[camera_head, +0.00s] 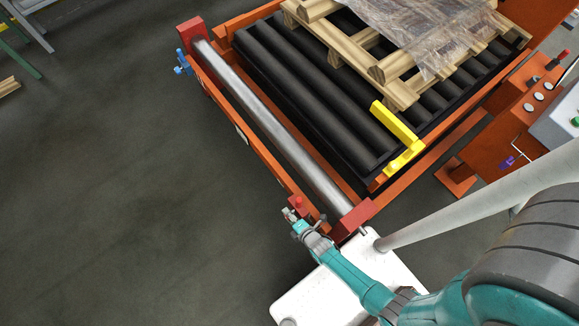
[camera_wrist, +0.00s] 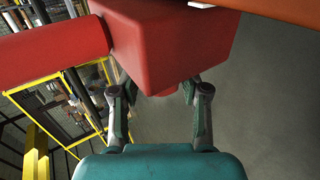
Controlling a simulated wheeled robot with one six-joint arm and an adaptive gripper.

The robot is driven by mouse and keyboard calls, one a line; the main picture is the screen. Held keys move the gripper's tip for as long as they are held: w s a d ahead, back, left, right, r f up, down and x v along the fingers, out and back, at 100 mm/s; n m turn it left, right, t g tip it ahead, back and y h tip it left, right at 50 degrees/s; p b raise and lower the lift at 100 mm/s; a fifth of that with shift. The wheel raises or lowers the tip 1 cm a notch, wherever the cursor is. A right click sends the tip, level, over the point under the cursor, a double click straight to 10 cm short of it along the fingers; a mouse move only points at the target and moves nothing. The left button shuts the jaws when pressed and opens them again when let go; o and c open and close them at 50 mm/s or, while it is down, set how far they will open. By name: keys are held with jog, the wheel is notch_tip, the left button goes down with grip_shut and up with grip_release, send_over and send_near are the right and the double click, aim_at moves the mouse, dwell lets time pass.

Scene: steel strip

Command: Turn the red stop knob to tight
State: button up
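The red stop knob (camera_head: 298,202) shows as a small red bit at the near end of the orange conveyor frame, beside my gripper (camera_head: 289,214). In the wrist view, a large red block (camera_wrist: 175,45) fills the top middle. Nothing is visibly held.
A steel roller (camera_head: 270,125) runs along the frame to a red end block (camera_head: 355,216). A blue knob (camera_head: 182,65) sits at the far end. A wooden pallet (camera_head: 345,50) lies on black rollers. A yellow bracket (camera_head: 397,125) stands nearby.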

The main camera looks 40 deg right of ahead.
jog(key=shift+o, duration=1.2)
jog(key=shift+r, duration=0.1)
jog(key=shift+r, duration=4.95)
